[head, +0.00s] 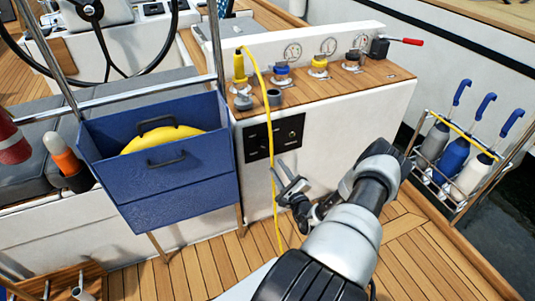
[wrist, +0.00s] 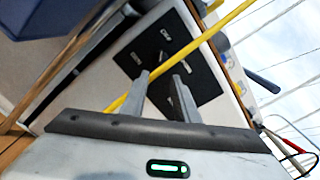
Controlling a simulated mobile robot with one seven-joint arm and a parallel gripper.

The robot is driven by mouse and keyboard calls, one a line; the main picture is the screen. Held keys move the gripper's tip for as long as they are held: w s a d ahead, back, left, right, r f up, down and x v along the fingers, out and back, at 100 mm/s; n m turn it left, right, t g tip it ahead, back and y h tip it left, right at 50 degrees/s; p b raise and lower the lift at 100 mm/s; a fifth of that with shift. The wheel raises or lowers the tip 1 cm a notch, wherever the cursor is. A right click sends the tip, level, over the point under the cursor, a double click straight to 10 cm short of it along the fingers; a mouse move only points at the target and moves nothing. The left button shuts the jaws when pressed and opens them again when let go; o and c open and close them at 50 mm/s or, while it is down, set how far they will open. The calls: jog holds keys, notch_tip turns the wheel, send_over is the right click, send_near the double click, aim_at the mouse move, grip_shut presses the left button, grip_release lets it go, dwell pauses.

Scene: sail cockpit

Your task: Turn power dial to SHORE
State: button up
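A black panel (head: 262,142) is set in the white front of the console, with small dials on it. In the wrist view the same panel (wrist: 157,45) shows tilted, with small white lettering too blurred to read. I cannot tell where the power dial points; my fingers hide part of the panel. My gripper (head: 288,184) is in front of the console, below the panel in the head view. In the wrist view its two fingers (wrist: 162,92) are apart with nothing between them, pointing at the panel. I cannot tell whether they touch it.
A yellow cable (head: 264,88) hangs from a yellow plug (head: 239,67) past the panel and crosses behind my fingers in the wrist view. A blue bin (head: 180,175) stands left of the panel. A bottle rack (head: 462,185) stands at the right. Deck between is clear.

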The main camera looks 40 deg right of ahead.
aim_at(265, 148)
jog(key=b+x, duration=0.2)
jog(key=x, duration=0.9)
grip_shut()
